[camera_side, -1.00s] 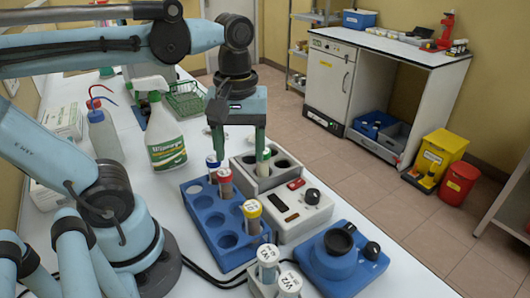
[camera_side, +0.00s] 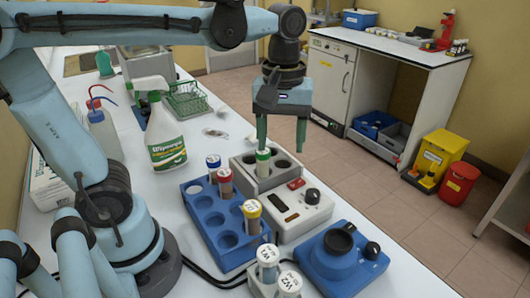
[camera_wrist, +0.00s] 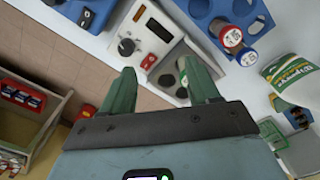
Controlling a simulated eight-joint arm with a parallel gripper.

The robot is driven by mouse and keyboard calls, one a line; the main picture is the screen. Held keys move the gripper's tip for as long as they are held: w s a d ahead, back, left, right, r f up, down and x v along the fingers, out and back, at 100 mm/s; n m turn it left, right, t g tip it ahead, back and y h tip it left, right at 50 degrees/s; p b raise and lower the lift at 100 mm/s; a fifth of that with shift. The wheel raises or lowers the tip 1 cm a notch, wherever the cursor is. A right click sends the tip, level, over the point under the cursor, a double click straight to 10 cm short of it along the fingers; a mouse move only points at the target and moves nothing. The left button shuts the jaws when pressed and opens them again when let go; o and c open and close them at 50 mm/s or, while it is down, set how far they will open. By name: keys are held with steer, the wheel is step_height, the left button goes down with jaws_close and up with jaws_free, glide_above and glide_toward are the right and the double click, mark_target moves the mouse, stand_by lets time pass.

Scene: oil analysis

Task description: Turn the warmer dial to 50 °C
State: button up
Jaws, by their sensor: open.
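The warmer (camera_side: 287,231) is a pale box with a grey block of round wells behind its control panel. Its black dial (camera_side: 312,195) sits on the panel, near a red switch (camera_side: 295,184) and a dark display (camera_side: 277,203). The dial also shows in the wrist view (camera_wrist: 126,46); I cannot read its setting. A green-capped tube (camera_side: 263,159) stands in one well. My gripper (camera_side: 282,149) is open and empty, pointing down above the rear of the block, behind and above the dial. In the wrist view, the dial lies beyond my left fingertip.
A blue rack (camera_side: 200,220) with several capped tubes stands left of the warmer. A blue device with a black cup (camera_side: 340,265) and its own knob (camera_side: 372,250) is in front. A white holder with labelled tubes (camera_side: 268,262) and a spray bottle (camera_side: 165,130) are nearby.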

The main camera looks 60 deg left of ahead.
glide_above(313, 192)
steer(key=f+m, duration=0.1)
steer(key=shift+f, duration=6.05)
steer(key=c, duration=1)
